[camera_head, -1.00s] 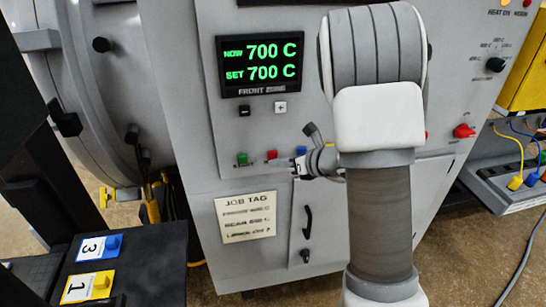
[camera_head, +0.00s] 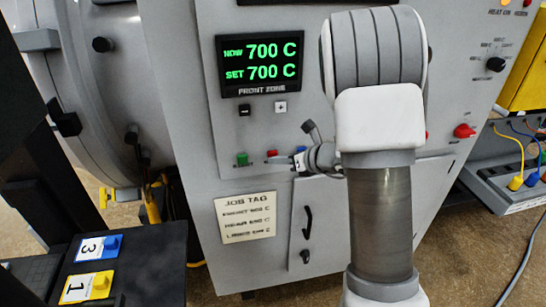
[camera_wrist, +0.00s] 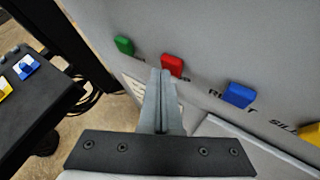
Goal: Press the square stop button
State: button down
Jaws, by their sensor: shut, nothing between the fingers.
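The red square button (camera_wrist: 172,66) is on the sloped grey panel, between the green and blue buttons. Its label is partly hidden by my fingers. In the head view the red button (camera_head: 272,153) sits below the display. My gripper (camera_wrist: 160,75) is shut and empty, its fingertips close to the lower left edge of the red button in the wrist view. In the head view my gripper (camera_head: 269,161) lies just below the red button. I cannot tell whether the tips touch it.
A green button (camera_wrist: 124,45) is to the left, a blue button (camera_wrist: 238,95) and a yellow button (camera_wrist: 312,132) to the right. The display (camera_head: 262,65) reads 700 C twice. A job tag (camera_head: 245,218) hangs below. A dark table (camera_head: 150,260) with numbered tags is at lower left.

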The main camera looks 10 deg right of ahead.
jog(key=shift+w, duration=0.25)
dwell(0.3)
jog(key=shift+s, duration=0.1)
jog(key=shift+s+b, duration=0.35)
jog(key=shift+s, duration=0.45)
jog(key=shift+s, duration=0.1)
jog(key=s+b, duration=0.1)
jog(key=s, duration=0.3)
jog(key=shift+s, duration=0.4)
